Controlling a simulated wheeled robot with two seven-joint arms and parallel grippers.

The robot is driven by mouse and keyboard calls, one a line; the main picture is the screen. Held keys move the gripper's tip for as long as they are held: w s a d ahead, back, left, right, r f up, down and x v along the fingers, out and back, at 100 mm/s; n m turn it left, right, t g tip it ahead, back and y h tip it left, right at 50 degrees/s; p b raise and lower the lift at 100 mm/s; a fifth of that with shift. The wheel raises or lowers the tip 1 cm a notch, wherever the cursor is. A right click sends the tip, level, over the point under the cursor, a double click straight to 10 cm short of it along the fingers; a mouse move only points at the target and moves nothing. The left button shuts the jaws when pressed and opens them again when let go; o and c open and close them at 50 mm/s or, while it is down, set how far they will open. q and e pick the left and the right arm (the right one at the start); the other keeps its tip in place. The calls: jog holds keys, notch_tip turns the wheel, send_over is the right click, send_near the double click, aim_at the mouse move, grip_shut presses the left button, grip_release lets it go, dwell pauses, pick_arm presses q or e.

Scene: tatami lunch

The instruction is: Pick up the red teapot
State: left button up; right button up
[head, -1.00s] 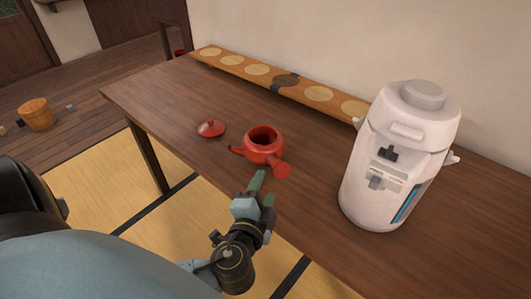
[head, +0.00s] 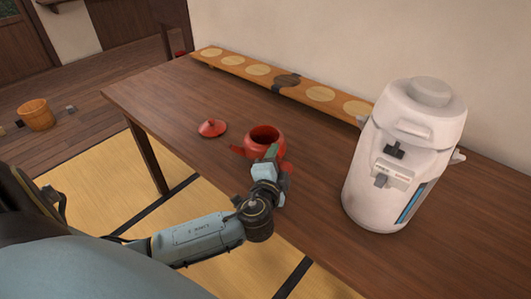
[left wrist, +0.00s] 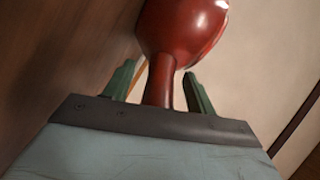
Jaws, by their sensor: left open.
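The red teapot (head: 264,136) stands upright and without its lid on the dark wooden table. Its red lid (head: 212,127) lies on the table to the left of it. My left gripper (head: 272,153) is at the near side of the teapot and hides part of its handle and lower body. In the left wrist view, the teapot's handle (left wrist: 159,82) runs between the two green fingers of my open left gripper (left wrist: 161,88), with a gap on both sides. The round body of the pot (left wrist: 183,25) is just beyond the fingertips. My right gripper is not in view.
A white hot-water dispenser (head: 404,150) stands on the table (head: 320,190) to the right. A long wooden board with pale round discs (head: 231,61) lies along the wall behind. A wooden bucket (head: 37,114) is on the floor at far left.

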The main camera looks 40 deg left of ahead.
pick_arm(q)
jog(key=shift+c, duration=0.5)
grip_shut()
jog(key=shift+r, duration=0.15)
